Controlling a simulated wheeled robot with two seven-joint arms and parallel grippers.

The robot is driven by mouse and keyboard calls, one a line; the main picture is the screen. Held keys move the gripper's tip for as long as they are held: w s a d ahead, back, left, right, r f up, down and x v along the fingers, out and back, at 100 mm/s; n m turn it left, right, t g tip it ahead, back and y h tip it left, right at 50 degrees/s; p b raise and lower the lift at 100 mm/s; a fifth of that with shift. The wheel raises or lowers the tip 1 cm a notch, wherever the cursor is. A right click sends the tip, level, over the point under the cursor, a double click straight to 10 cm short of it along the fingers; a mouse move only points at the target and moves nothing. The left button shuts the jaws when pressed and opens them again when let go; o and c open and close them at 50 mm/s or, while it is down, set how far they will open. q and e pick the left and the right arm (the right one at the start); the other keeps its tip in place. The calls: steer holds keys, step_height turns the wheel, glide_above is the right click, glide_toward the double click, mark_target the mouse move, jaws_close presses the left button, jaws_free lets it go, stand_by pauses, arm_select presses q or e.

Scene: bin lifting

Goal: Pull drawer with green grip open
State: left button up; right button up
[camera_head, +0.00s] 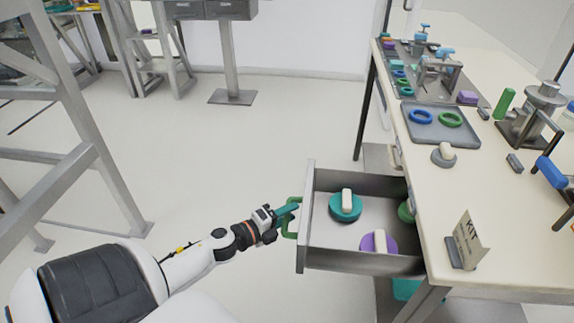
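The drawer (305,232) with the green grip is pulled out from under the right-hand workbench. Its green grip (289,232) is on the drawer's front face, at the left side in the picture. My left gripper (290,209) is at the grip, its teal fingers overlapping the grip's upper part. Whether the fingers are closed around it is too small to tell. Inside the drawer lie a teal round part (345,212) and a purple round part (368,244), each with a cream bar on top. A green part (405,211) shows partly under the bench edge. My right gripper is not in view.
The workbench (430,185) carries a grey tray (462,130) with blue and green rings, a KIT sign (465,245), and clamps. A grey metal frame (75,165) stands at the left. The floor left of the drawer is clear.

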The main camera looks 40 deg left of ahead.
arm_select(q)
steer(key=shift+s, duration=0.25)
steer(key=v, duration=1.1)
steer(key=shift+s, duration=0.3)
steer(key=shift+a+r, duration=0.1)
